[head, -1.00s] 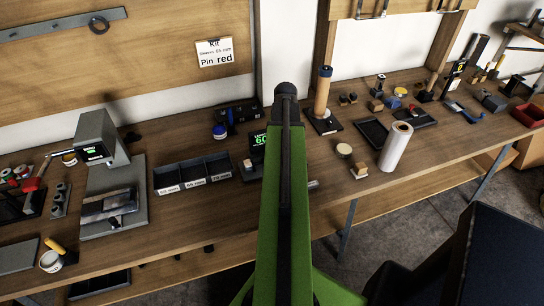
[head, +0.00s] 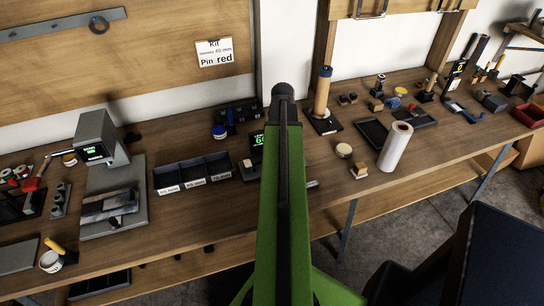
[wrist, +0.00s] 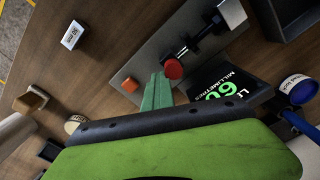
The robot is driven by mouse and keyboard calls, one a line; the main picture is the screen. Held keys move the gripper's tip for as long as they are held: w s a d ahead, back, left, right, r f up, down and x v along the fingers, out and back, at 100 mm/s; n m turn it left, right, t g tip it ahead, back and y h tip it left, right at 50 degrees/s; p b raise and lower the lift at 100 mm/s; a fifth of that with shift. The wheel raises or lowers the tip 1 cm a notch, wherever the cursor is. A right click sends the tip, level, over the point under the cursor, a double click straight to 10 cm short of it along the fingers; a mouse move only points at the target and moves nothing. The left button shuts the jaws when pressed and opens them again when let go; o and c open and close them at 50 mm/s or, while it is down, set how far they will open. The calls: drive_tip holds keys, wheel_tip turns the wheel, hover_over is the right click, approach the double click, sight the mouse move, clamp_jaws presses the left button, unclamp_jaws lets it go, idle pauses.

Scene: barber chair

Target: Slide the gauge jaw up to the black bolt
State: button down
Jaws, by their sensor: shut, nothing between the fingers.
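The gauge shows in the wrist view as a grey base plate (wrist: 150,55) with a black display (wrist: 222,92) reading a green 60 and MILLIMETRES. A black bolt-like rod (wrist: 203,36) with a red round end (wrist: 173,68) lies over the plate, beside a pale grey block (wrist: 230,14). I cannot tell which part is the jaw. My gripper (wrist: 157,88) is shut and empty, its green fingertips close to the red end; contact is unclear. In the head view, my arm hides most of the gauge; its display (head: 257,140) shows partly.
A three-compartment labelled bin (head: 193,172) stands left of the gauge. A grey bench machine (head: 105,170) is farther left. A white roll (head: 395,147) and an upright wooden cylinder (head: 323,93) stand to the right. A blue-lidded tub (wrist: 298,88) is near the display.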

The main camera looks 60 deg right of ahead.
drive_tip(key=shift+s+d, duration=0.35)
drive_tip(key=shift+d, duration=0.1)
wheel_tip(320, 180, up, 8)
drive_tip(key=p, duration=0.8)
